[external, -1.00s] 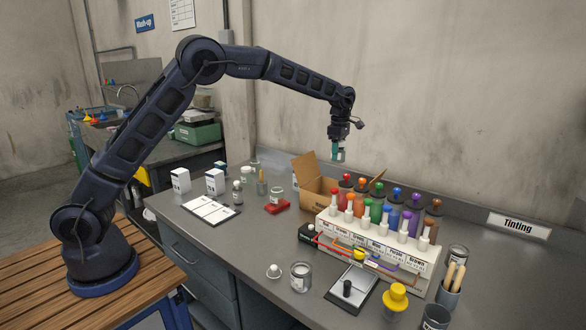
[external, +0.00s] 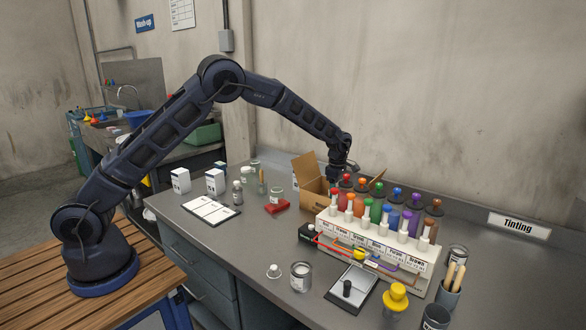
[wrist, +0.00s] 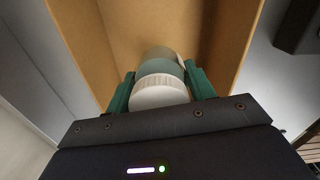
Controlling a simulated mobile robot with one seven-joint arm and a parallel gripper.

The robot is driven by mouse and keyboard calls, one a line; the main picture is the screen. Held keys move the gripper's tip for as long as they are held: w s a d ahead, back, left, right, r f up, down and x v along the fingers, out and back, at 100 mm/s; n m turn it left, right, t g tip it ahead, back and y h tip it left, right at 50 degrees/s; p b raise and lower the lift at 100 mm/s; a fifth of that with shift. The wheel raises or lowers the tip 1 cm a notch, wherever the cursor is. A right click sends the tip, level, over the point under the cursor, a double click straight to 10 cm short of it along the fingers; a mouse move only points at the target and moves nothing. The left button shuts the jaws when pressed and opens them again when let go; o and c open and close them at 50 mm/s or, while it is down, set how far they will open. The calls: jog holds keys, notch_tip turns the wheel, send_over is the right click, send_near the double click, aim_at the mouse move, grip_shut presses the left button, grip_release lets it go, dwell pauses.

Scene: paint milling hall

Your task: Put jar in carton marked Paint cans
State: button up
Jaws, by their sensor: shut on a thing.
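The open brown cardboard carton (external: 311,200) stands on the bench behind the bottle rack, with flaps up. No marking on it is readable. In the external view my wrist is low over the carton, and the fingers are hidden by the carton and the bottles. In the wrist view my gripper (wrist: 161,88) has its green fingers shut on the jar (wrist: 158,97), holding it by its sides. The jar shows a white ribbed lid. Brown carton walls (wrist: 228,35) rise around the jar; I cannot tell whether it touches the bottom.
A rack of colored bottles (external: 375,245) stands close in front of the carton. An open can (external: 301,277) and a yellow-topped item (external: 396,297) are nearer. The wall is close behind.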

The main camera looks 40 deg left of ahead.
jog(key=shift+f, duration=2.15)
jog(key=shift+f, duration=0.1)
jog(key=o, duration=1)
jog(key=shift+o, duration=0.2)
